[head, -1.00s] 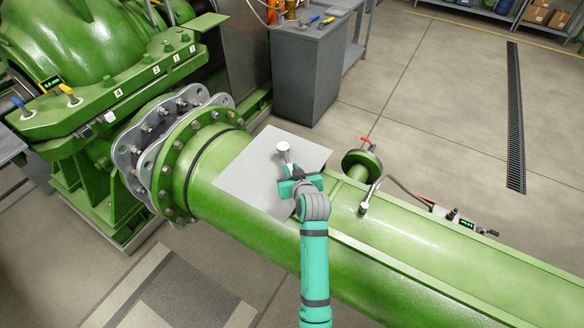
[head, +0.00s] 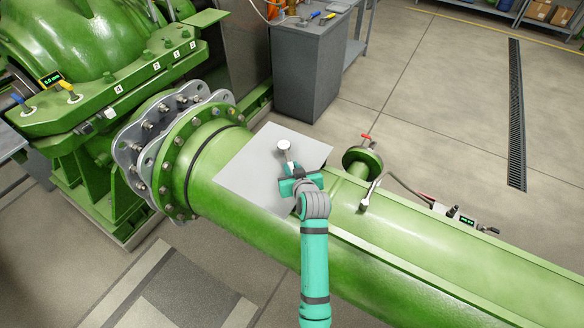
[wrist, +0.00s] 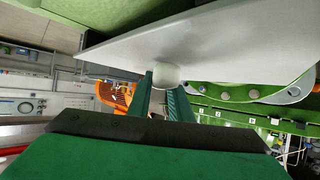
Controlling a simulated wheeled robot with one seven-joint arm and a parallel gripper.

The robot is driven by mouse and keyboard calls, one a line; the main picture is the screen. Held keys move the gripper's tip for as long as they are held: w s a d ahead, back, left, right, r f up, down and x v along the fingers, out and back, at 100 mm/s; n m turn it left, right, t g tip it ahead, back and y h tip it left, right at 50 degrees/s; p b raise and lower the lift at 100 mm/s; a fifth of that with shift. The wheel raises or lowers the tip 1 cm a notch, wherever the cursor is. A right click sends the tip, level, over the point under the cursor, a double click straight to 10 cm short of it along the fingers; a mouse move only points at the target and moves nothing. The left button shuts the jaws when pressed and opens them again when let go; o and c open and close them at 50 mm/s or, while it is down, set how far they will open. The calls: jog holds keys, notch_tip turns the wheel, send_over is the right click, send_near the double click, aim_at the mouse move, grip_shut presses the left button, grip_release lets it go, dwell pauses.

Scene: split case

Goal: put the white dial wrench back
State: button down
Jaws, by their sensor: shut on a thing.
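My gripper (head: 292,172) is over the pale grey plate (head: 245,185) that lies on top of the green pipe. It is shut on the white dial wrench (head: 283,145), whose round white head sticks out beyond the fingers, away from my arm. In the wrist view the round white end (wrist: 166,76) shows at the tips of the two dark green fingers, right by the plate's face (wrist: 210,45). The fingers hide most of the handle. I cannot tell whether the wrench touches the plate.
A valve with a red handle (head: 367,138) and a pale-headed tool (head: 370,192) stand on the pipe to the right. A small device with a green display (head: 466,220) is farther right. A bolted flange (head: 165,165) is left of the plate. A grey cabinet (head: 308,75) stands behind.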

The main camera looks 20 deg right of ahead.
jog(key=shift+f, duration=0.2)
jog(key=c, duration=1)
grip_release()
jog(key=shift+f, duration=0.1)
jog(key=shift+c, duration=0.2)
jog(key=shift+s+a, duration=0.1)
jog(key=shift+s, duration=0.05)
jog(key=shift+v, duration=2.85)
